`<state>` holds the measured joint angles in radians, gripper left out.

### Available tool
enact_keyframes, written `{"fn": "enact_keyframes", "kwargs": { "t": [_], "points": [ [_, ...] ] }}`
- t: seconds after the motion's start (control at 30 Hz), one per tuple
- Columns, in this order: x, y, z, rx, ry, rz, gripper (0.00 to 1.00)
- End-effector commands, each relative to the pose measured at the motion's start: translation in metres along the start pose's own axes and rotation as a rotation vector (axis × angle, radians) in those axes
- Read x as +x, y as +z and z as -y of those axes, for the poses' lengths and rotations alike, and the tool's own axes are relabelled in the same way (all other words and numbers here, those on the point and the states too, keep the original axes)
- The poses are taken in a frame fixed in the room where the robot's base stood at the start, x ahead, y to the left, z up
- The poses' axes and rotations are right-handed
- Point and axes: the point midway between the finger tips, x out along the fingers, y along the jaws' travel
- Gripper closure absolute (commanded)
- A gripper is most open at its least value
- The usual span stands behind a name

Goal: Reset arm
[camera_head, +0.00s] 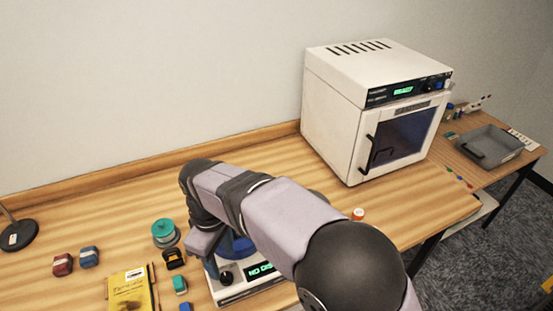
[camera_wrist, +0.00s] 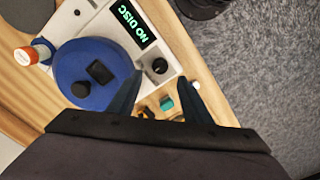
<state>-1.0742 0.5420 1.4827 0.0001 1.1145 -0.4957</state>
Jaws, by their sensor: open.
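My gripper (camera_wrist: 162,92) shows in the wrist view with its two dark fingers apart and nothing between them. It is above the front edge of a white machine (camera_wrist: 166,38), near its black knob (camera_wrist: 159,66). The machine's lit display reads "NO DISC", and a round blue lid (camera_wrist: 88,58) sits on top. In the head view my arm reaches across the bench and hides much of the white machine (camera_head: 236,293).
A white oven (camera_head: 340,120) with its door shut stands at the back right. A grey tray (camera_head: 513,143) is farther right.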

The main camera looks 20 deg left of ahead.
Motion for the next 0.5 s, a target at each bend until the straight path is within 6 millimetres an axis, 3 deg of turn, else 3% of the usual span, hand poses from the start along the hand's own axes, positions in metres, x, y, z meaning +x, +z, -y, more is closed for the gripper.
{"fn": "enact_keyframes", "kwargs": {
  "t": [0.17, 0.27, 0.4, 0.5],
  "points": [
    [-0.001, 0.028, -0.021, 0.098, 0.0, 0.0, 0.55],
    [-0.002, 0.064, -0.044, 0.223, 0.001, 0.001, 0.55],
    [0.0, 0.142, -0.074, 0.478, 0.001, 0.001, 0.55],
    [0.003, 0.205, -0.083, 0.687, 0.002, 0.001, 0.55]
  ]
}}
